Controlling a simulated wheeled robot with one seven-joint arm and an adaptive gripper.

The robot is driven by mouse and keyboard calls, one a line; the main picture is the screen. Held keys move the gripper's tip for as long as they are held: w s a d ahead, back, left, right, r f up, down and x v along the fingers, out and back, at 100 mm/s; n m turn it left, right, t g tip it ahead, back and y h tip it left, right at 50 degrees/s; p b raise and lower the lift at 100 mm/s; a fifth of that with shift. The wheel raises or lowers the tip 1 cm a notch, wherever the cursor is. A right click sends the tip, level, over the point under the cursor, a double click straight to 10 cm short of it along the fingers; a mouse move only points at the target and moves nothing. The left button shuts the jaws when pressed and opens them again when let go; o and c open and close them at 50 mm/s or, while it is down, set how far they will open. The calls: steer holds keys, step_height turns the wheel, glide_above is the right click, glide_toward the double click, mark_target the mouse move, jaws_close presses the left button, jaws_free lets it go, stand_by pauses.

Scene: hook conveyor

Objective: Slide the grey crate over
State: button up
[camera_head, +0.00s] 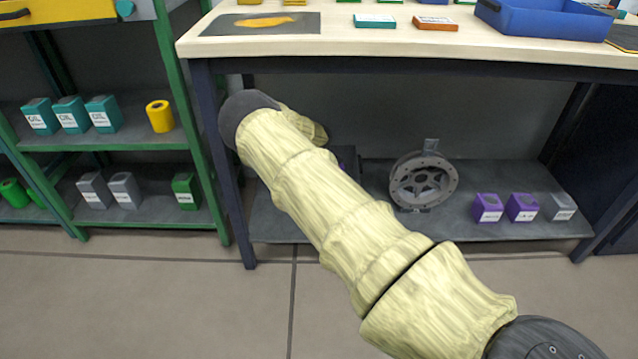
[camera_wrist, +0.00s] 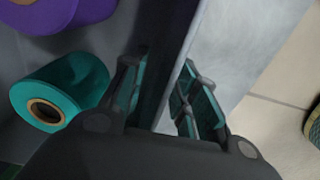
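In the wrist view, my gripper's two teal-padded fingers (camera_wrist: 163,85) stand apart, one on each side of a dark, upright wall edge (camera_wrist: 168,45). This looks like the side of the grey crate, but I cannot be sure. I cannot tell whether the fingers press on it. Left of the edge, on a grey surface, lie a teal spool (camera_wrist: 62,88) and a purple spool (camera_wrist: 62,12). In the head view my arm reaches toward the lower shelf under the table, hiding the gripper. I cannot make out the whole crate there.
The lower shelf (camera_head: 380,226) also holds a grey wheel-like reel (camera_head: 423,181), two purple boxes (camera_head: 488,208) and a grey box (camera_head: 558,207) to the right. The table leg (camera_head: 222,170) and green rack (camera_head: 187,120) are at left. The tiled floor in front is clear.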

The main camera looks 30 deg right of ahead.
steer(key=shift+f+b, duration=0.35)
steer(key=shift+f, duration=1.1)
steer(key=shift+c, duration=0.3)
jaws_close()
